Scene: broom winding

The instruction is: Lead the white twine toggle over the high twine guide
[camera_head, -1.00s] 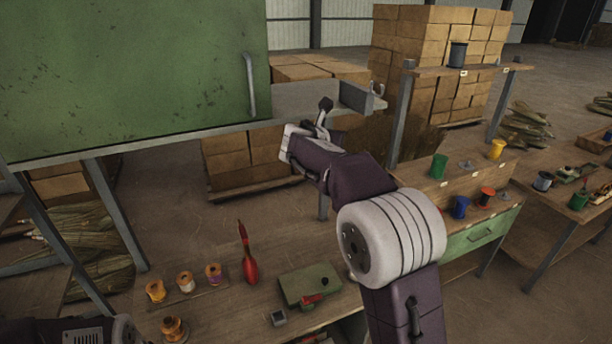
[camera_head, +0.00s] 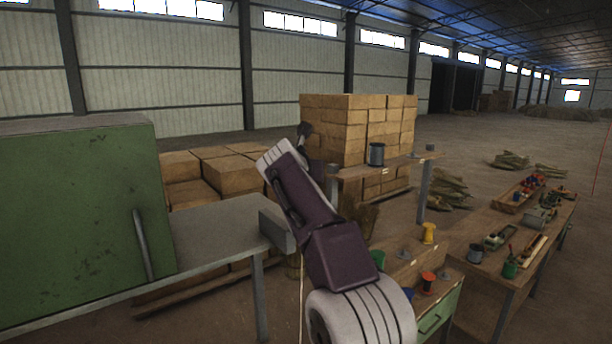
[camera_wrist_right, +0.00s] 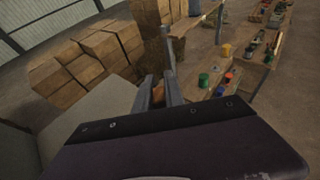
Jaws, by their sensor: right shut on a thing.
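My right gripper (camera_head: 304,130) is raised at the upper end of my dark arm in the head view, in front of the stacked boxes. In the right wrist view its two fingers (camera_wrist_right: 159,90) are close together on something small and orange-brown between them; I cannot make out a white toggle. A thin pale line, likely the twine (camera_head: 301,300), hangs straight down beside my arm. A grey block (camera_head: 277,230) at the end of the metal ledge is just left of my arm, below the gripper. I cannot clearly make out the high twine guide. My left gripper is not in view.
A green cabinet (camera_head: 80,225) with a handle stands at the left on the grey ledge (camera_head: 215,235). A wooden shelf with a dark spool (camera_head: 376,154) is right of my arm. Cardboard boxes (camera_head: 345,125) stand behind. A side bench (camera_head: 500,260) holds tools at the right.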

